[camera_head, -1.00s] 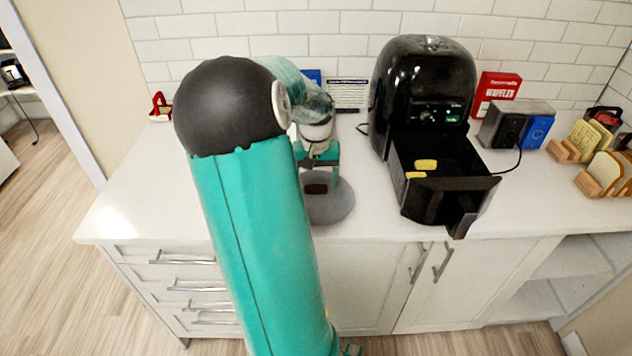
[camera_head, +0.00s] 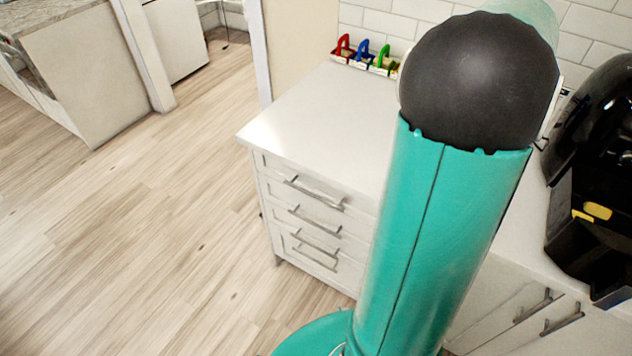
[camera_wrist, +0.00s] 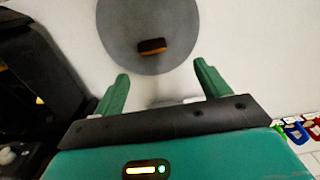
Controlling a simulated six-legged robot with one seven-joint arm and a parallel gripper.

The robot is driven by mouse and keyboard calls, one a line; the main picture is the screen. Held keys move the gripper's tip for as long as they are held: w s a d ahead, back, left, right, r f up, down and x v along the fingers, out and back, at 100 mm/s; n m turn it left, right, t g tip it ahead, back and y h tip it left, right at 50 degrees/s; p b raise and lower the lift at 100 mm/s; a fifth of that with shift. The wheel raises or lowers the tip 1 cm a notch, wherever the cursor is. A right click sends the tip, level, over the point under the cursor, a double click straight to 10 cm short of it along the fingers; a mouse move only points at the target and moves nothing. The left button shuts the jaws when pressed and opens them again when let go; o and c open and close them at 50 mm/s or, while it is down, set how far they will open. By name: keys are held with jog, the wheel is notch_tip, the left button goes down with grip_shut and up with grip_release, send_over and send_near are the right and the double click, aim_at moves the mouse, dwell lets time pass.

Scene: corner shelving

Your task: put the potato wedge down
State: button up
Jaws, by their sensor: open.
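A potato wedge, dark brown with an orange edge (camera_wrist: 152,47), lies on a round grey plate (camera_wrist: 125,30) in the wrist view. My gripper (camera_wrist: 161,75) is open, its two green fingers apart with nothing between them. The wedge lies beyond the fingertips, apart from them. In the head view, the plate, the wedge and my gripper are out of sight, with my arm covering part of the counter. Yellow wedges (camera_head: 597,211) lie in the pulled-out basket of the black air fryer (camera_head: 603,110) at the right.
The white counter (camera_head: 315,125) is bare to the left of my arm. Small red, blue and green holders (camera_head: 365,55) stand at its back by the tiled wall. Drawers with metal handles (camera_head: 315,192) are below. Open wooden floor (camera_head: 150,220) lies to the left.

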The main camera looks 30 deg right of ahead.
jog(key=w+a+r+n+t, duration=0.25)
jog(key=w+a, duration=0.45)
jog(key=a, duration=0.6)
jog(key=s+a+r+n+t, duration=0.1)
jog(key=a+n, duration=0.8)
jog(key=a, duration=2.2)
jog(key=shift+s+n+t, duration=0.35)
jog(key=shift+s+t, duration=0.45)
jog(key=shift+t, duration=0.15)
jog(key=shift+a, duration=0.1)
jog(key=c, duration=0.8)
jog(key=shift+d, duration=0.2)
jog(key=shift+c, duration=0.2)
